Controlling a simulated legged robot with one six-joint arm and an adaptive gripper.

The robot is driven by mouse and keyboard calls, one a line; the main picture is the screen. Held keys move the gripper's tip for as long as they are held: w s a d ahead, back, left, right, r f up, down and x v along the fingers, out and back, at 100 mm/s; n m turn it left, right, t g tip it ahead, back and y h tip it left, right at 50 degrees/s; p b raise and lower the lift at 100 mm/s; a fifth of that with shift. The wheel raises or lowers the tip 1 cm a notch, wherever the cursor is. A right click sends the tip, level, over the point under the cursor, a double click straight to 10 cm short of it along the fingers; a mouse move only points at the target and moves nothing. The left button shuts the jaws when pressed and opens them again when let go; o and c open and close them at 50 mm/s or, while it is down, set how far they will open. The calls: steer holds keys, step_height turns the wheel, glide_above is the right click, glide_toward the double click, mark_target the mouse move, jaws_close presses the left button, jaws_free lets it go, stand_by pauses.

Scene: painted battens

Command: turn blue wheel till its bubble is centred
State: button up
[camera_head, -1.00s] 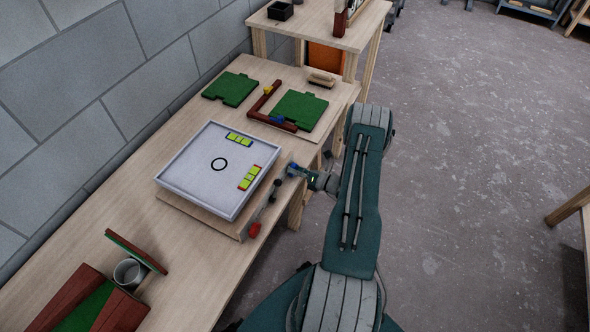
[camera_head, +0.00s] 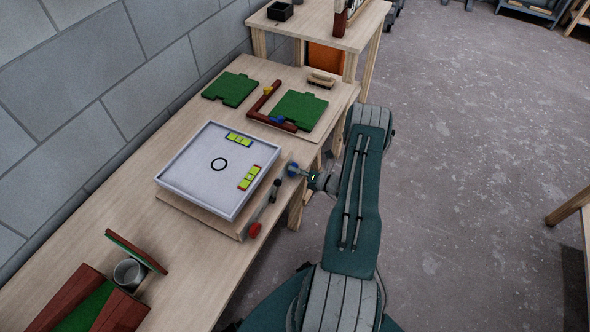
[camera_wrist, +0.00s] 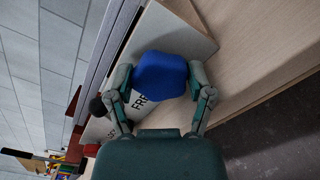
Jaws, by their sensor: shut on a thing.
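The blue wheel (camera_wrist: 160,76) sits between the two fingers of my gripper (camera_wrist: 162,85) in the wrist view, with a finger against each side. In the head view the blue wheel (camera_head: 292,169) is at the right side of the white tray (camera_head: 193,188), and my gripper (camera_head: 301,171) reaches it from the right. Two yellow-green vials are on the tray, one at the back (camera_head: 240,139) and one on the right (camera_head: 249,178). Their bubbles are too small to tell whether they are centred, and I cannot tell which vial belongs to the blue wheel.
A red knob (camera_head: 255,230) and a dark knob (camera_head: 277,183) are near the tray's right edge. Green boards (camera_head: 231,89) and a dark red frame (camera_head: 264,97) lie behind. A grey cup (camera_head: 129,272) stands in front at left.

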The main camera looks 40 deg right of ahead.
steer(key=o, duration=1.1)
steer(key=shift+w+d, duration=0.1)
steer(key=shift+d, duration=0.1)
steer(key=shift+f, duration=0.1)
